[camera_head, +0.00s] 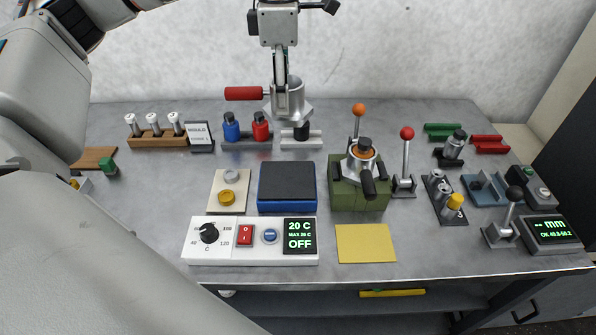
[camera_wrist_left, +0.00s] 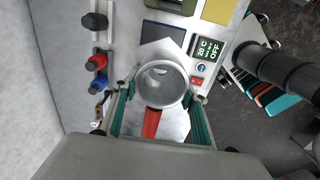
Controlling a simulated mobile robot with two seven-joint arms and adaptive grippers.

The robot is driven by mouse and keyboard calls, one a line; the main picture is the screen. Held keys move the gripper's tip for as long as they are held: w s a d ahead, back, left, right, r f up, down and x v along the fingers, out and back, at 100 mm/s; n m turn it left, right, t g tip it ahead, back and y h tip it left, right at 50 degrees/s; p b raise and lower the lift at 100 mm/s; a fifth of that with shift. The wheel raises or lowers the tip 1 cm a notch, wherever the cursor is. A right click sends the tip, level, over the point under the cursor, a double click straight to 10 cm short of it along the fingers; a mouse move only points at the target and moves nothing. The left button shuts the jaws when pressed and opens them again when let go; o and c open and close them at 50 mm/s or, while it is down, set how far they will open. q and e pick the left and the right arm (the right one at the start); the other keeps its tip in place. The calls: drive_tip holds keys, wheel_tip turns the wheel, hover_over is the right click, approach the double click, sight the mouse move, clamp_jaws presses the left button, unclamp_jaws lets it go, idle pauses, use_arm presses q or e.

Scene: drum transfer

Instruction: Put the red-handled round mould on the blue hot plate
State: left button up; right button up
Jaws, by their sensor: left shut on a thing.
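The round mould (camera_head: 292,101) is a metal cup on an angular base plate, with a red handle (camera_head: 244,93) pointing left. My left gripper (camera_head: 281,82) is shut on it and holds it upright, seemingly above the back of the table. In the left wrist view the mould (camera_wrist_left: 163,84) sits between the fingers of the left gripper (camera_wrist_left: 158,100), its red handle (camera_wrist_left: 152,122) towards the wrist. The blue hot plate (camera_head: 287,205) has a dark, bare top and stands nearer the front. It shows partly in the left wrist view (camera_wrist_left: 164,32). My right gripper is not in view.
A white control box (camera_head: 215,255) with a display reading 20 C and OFF lies before the plate.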

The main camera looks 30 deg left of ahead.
use_arm(q)
wheel_tip(320, 180, down, 19)
drive_tip(key=shift+f, duration=0.15)
idle(0.5)
drive_tip(key=shift+f, duration=0.15)
drive_tip(key=o, duration=1.6)
wheel_tip(320, 180, up, 12)
drive_tip(key=shift+s, duration=0.15)
